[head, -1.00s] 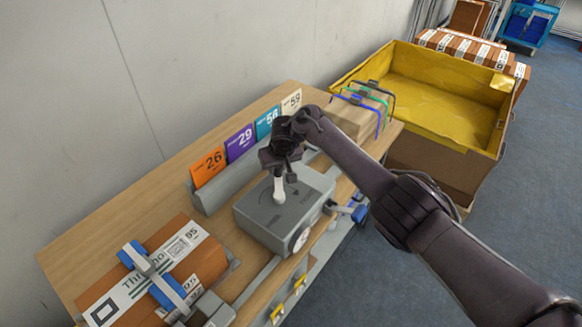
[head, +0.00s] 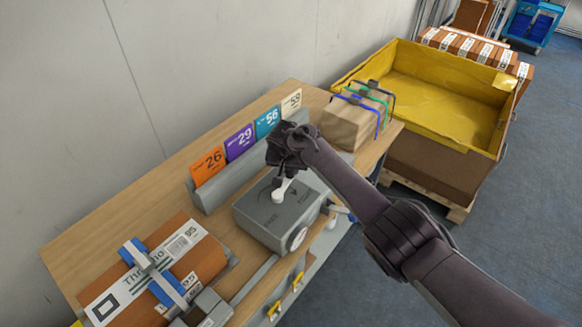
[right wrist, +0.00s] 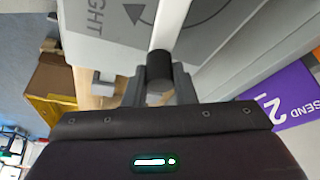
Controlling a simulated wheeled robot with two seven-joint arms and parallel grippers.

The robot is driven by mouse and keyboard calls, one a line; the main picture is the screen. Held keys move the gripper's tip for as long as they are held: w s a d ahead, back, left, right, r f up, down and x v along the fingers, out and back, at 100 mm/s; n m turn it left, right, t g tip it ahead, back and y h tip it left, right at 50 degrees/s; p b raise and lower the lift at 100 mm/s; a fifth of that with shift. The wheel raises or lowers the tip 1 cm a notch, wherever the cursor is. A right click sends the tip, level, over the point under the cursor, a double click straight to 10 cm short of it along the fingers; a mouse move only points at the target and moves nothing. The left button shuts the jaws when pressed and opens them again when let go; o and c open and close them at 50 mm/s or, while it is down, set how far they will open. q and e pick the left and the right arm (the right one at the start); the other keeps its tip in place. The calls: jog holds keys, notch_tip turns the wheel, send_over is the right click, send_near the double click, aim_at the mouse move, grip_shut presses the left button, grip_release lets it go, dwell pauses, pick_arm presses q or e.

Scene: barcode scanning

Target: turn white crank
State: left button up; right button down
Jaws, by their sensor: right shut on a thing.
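The white crank (head: 279,193) stands on top of a grey box (head: 280,222) on the wooden table. Its arm points up and to the right in the head view, towards my right gripper (head: 284,171). In the right wrist view the white crank arm (right wrist: 170,25) ends in a black knob (right wrist: 159,70), which sits between the fingers of my right gripper (right wrist: 157,88). The gripper is shut on that knob. A curved arrow and lettering are printed on the box top. My left gripper is not in view.
Several numbered cards (head: 240,142) stand in a grey holder behind the box. A strapped brown parcel (head: 175,262) lies at the left, and another parcel (head: 355,118) at the table's right end. A large yellow-lined crate (head: 430,85) stands beyond the table.

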aim_at(289, 183)
jog(key=shift+w+d+r, duration=0.15)
jog(key=shift+r, duration=0.05)
jog(key=c, duration=1.5)
grip_release()
jog(key=o, duration=0.3)
jog(key=shift+f, duration=0.15)
jog(key=shift+s+r, duration=0.2)
jog(key=shift+r, duration=0.05)
jog(key=shift+v, duration=3.65)
